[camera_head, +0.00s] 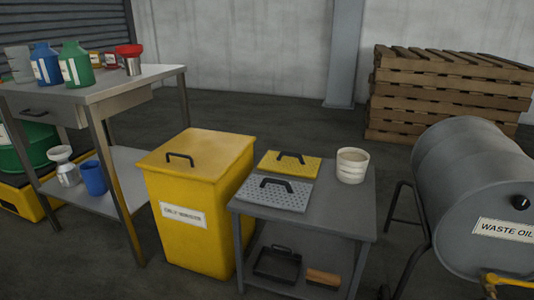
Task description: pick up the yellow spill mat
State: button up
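The yellow spill mat (306,168) lies flat on the top of a small grey table (337,209), toward its back edge. It is a dotted yellow pad with a black handle standing up from it. A grey dotted mat (287,200) with a similar black handle lies directly in front of it and hides part of its front edge. My gripper is not in view.
A cream pot (352,165) stands right of the mats. A yellow lidded bin (194,207) stands left of the table. A grey waste oil drum (470,195) lies on a stand at right. A workbench (99,90) with bottles is at left, stacked pallets (440,100) behind.

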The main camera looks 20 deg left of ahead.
aim_at(284, 162)
jog(key=u, duration=0.8)
jog(key=i, duration=0.9)
jog(key=u, duration=1.3)
jog(key=i, duration=0.2)
jog(key=u, duration=0.1)
